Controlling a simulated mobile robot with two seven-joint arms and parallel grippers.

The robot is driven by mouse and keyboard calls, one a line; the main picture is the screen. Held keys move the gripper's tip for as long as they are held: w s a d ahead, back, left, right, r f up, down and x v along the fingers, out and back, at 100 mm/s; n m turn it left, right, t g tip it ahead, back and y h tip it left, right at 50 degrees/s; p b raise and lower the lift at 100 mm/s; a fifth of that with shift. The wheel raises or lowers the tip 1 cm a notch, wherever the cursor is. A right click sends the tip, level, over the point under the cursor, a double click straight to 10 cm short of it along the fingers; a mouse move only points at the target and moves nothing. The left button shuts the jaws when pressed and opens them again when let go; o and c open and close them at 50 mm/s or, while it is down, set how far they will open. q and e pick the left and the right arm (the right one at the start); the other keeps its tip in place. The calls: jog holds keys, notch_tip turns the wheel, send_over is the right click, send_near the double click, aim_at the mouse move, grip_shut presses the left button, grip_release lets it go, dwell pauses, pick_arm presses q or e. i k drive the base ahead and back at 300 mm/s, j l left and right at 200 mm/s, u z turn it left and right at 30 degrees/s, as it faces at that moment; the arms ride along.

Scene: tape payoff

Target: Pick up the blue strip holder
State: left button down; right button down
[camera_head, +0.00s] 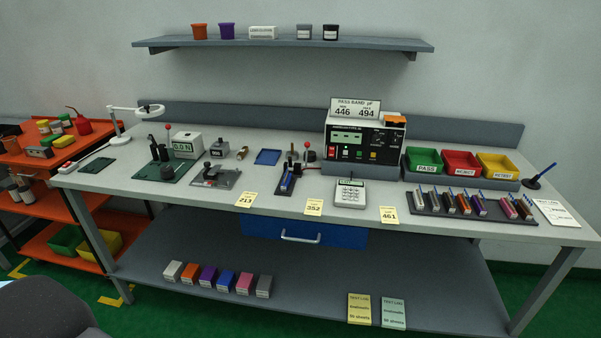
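Several small coloured strip holders stand in a row on a dark rack (440,212) at the right of the bench. Their colours run from bluish at the left to orange, purple, pink and brown at the right; they are too small to tell exactly. A blue strip-like piece (288,180) sits on a dark fixture left of the grey keypad device. I cannot tell which of these is the blue strip holder. Neither of my grippers is in view.
Green, red and yellow bins (461,164) stand behind the rack. A test meter (364,140), a keypad device (350,194), a small blue tray (268,157) and a pen stand (533,184) are nearby. An orange cart (60,160) stands left.

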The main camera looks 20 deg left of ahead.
aim_at(284, 186)
jog(key=j+z, duration=0.3)
jog(key=j, duration=0.5)
jog(key=j+z, duration=0.25)
jog(key=j, duration=0.55)
